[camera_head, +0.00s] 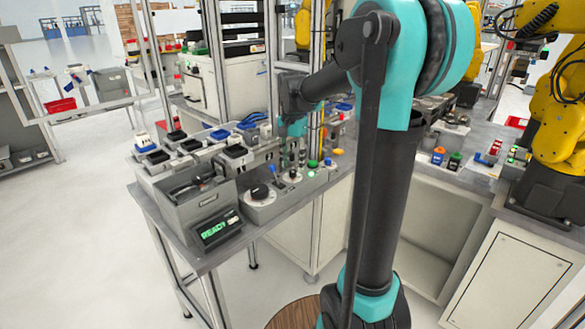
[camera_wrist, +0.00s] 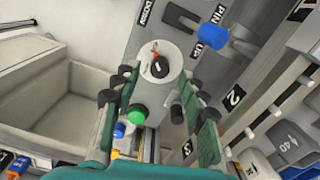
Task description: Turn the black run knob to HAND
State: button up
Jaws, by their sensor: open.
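The black knob (camera_wrist: 160,67) sits on a round white base in the wrist view, with a small orange-red mark by its edge. In the head view a small black knob (camera_head: 293,174) stands on the grey control panel (camera_head: 300,185), below my gripper (camera_head: 292,155). My gripper also shows in the wrist view (camera_wrist: 158,100), its two dark-padded fingers apart on either side, nothing between them held. The knob lies just beyond the fingertips in that view, and I cannot tell the height gap. No HAND label is legible.
A green button (camera_wrist: 136,115) and a blue button (camera_wrist: 119,130) are close to the knob. A blue-ended part (camera_wrist: 215,38) is by the PIN and UP labels. A larger black dial (camera_head: 260,191), a grey bin (camera_head: 197,208) and a READY display (camera_head: 216,229) lie left of it.

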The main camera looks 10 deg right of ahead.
aim_at(293, 174)
jog(key=shift+f, duration=1.15)
jog(key=shift+c, duration=0.6)
grip_shut()
